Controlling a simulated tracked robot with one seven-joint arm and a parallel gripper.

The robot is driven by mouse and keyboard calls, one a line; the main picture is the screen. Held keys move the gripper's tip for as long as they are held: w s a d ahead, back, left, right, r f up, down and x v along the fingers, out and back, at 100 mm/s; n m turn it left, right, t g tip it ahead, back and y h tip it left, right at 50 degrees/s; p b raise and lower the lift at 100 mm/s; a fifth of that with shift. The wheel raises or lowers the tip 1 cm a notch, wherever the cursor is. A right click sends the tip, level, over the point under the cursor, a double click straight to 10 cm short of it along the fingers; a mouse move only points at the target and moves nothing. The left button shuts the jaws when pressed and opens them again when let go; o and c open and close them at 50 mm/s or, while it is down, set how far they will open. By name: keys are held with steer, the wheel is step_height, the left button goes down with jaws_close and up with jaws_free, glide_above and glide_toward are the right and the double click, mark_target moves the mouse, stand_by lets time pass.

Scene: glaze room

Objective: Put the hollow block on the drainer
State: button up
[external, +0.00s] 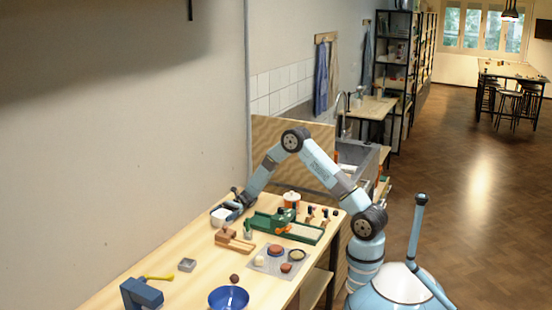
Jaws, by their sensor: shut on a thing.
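My gripper (234,207) is low over the far edge of the wooden table, close to the wall. It is shut at a white rounded object (220,215) with dark parts around it; the fingers hide part of the contact. A small grey square block (187,265) with a recessed top, which looks like the hollow block, stands apart on the table, left of the gripper. I cannot surely pick out the drainer. A flat grey mat (262,263) bearing brown pieces lies nearer the front edge.
A green device (288,230) and a brown wooden piece (234,240) stand close to the gripper. The middle left is fairly clear.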

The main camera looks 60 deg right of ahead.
steer(key=shift+f, duration=0.25)
steer(key=o, duration=1)
steer(key=d, duration=0.4)
steer(key=s+d, duration=0.1)
steer(key=d, duration=0.8)
steer(key=shift+s+d, duration=0.25)
steer(key=shift+s, duration=0.1)
steer(key=s+a+r+n+g+h, duration=0.25)
steer(key=s+r+n+h, duration=0.2)
steer(key=s+r, duration=0.4)
steer(key=s+a+r+n+g+h, duration=0.1)
steer(key=s+a+r+n+h, duration=0.3)
steer(key=s+r, duration=0.5)
steer(key=s+d+r+n+t+h, duration=0.2)
steer(key=s+n+h, duration=0.1)
steer(key=s, duration=0.5)
steer(key=s+d+r+n+t+h, duration=0.2)
steer(key=s+d+n+h, duration=0.1)
steer(key=s, duration=0.6)
steer(key=s+d+r+n+t+h, duration=0.2)
steer(key=s+n, duration=0.3)
steer(key=s, duration=0.3)
steer(key=shift+s+d+r+t+h, duration=0.4)
steer(key=shift+d+t+h, duration=0.1)
steer(key=shift+h, duration=0.15)
